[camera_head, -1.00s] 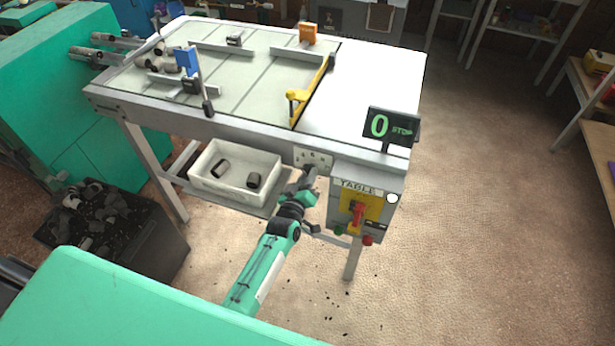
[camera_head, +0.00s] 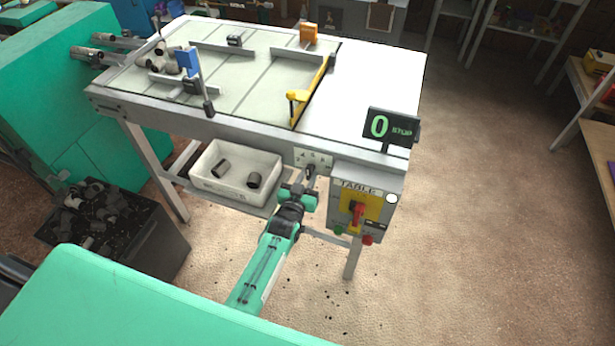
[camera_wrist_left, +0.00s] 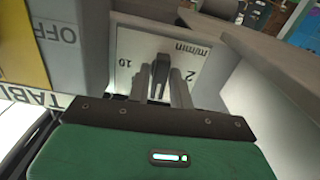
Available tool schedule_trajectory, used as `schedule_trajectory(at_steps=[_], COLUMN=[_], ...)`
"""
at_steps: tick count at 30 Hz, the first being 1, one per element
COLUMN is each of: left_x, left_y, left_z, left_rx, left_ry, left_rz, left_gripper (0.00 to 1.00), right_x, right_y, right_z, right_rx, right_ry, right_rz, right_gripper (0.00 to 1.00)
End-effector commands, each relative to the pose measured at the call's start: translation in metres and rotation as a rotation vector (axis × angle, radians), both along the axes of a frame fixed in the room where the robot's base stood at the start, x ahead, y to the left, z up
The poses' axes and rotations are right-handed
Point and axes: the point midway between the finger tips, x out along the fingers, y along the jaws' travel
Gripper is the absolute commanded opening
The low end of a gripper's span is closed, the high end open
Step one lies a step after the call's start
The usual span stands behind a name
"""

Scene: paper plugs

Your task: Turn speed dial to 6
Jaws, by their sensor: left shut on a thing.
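The speed dial is a dark knob (camera_wrist_left: 159,80) on a pale scale plate (camera_wrist_left: 190,60) in the left wrist view. The plate reads "m/min", with 2 on the right and 10 on the left; other numbers are hidden. In the head view the plate (camera_head: 322,158) sits on the table's front rail, left of the TABLE box. My left gripper (camera_head: 310,172) is at this plate, and in the wrist view its two fingers (camera_wrist_left: 163,88) are shut on the knob from both sides. A display (camera_head: 391,128) above reads 0 STOP. My right gripper is not in view.
The TABLE control box (camera_head: 362,205) with a red switch (camera_head: 357,213) stands close right of my gripper. A white crate (camera_head: 235,190) with dark plugs is to the left under the table. A dark bin (camera_head: 150,245) of scraps stands further left.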

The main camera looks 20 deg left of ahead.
Motion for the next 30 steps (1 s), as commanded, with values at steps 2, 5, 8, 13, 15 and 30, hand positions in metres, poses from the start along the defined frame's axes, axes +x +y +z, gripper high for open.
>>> schedule_trajectory(at_steps=[2,5,8,13,15,30], left_x=[-0.0003,-0.0003,-0.0003,-0.0003,-0.0004,-0.0015], left_y=[0.0000,0.0000,0.0000,0.0000,0.0000,0.0000], left_z=[-0.0006,-0.0006,-0.0006,-0.0007,-0.0007,-0.0007], left_rx=[0.021,0.039,0.047,0.049,0.049,0.048], left_ry=[0.000,0.000,-0.001,-0.001,-0.001,-0.001], left_rz=[0.000,0.000,0.000,0.000,0.000,0.000], left_gripper=[0.00,0.00,0.00,0.00,0.00,0.36], right_x=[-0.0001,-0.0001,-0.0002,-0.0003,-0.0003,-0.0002], right_y=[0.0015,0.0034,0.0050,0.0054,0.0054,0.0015], right_z=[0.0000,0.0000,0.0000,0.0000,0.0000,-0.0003], right_rx=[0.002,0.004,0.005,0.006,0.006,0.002], right_ry=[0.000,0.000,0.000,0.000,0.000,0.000], right_rz=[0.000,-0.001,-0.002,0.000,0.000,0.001], right_gripper=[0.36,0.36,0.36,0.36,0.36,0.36])
